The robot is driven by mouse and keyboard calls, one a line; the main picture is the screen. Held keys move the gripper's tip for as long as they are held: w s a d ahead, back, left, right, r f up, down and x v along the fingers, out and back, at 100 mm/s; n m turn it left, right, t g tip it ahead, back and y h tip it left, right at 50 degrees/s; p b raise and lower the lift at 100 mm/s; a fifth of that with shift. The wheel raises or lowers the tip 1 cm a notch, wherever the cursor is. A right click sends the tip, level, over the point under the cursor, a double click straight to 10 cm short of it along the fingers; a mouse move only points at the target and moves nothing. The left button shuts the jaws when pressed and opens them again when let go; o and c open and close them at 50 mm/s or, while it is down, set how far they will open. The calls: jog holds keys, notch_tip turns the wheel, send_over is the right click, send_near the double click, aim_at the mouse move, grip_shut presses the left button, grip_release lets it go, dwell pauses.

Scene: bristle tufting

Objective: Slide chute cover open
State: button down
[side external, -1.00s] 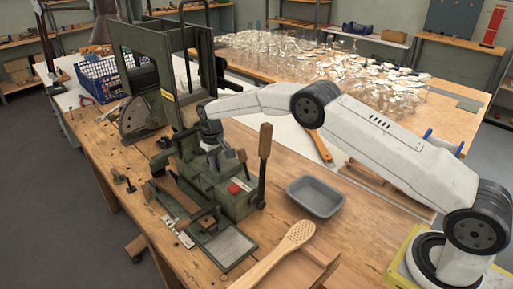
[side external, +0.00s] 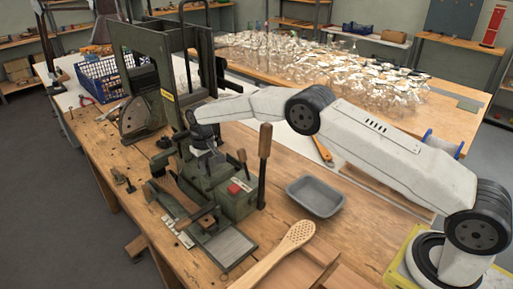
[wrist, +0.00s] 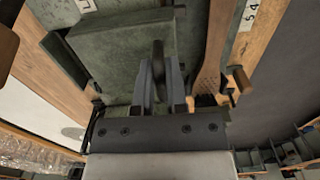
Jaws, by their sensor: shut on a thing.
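The green tufting machine (side external: 238,206) stands on the wooden bench, with a red button on its front housing. In the wrist view my gripper (wrist: 159,88) has its two grey fingers closed on a thin dark upright tab (wrist: 158,60). The tab stands in front of a worn green metal panel (wrist: 118,48); I cannot tell for sure that this panel is the chute cover. In the side view my wrist hangs over the upper part of the machine. The fingertips are too small and partly hidden there, so how far the cover stands open cannot be told.
A grey tray (side external: 315,196) and a wooden brush body with holes (side external: 275,258) lie to the right and front. A tall green frame (side external: 155,75) stands behind. A blue crate (side external: 100,80) is at the back left.

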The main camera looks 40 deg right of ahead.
jog(key=shift+a, duration=2.15)
jog(key=c, duration=0.6)
grip_release()
jog(key=shift+c, duration=0.2)
jog(key=shift+r, duration=0.15)
notch_tip(320, 180, up, 10)
dwell(0.4)
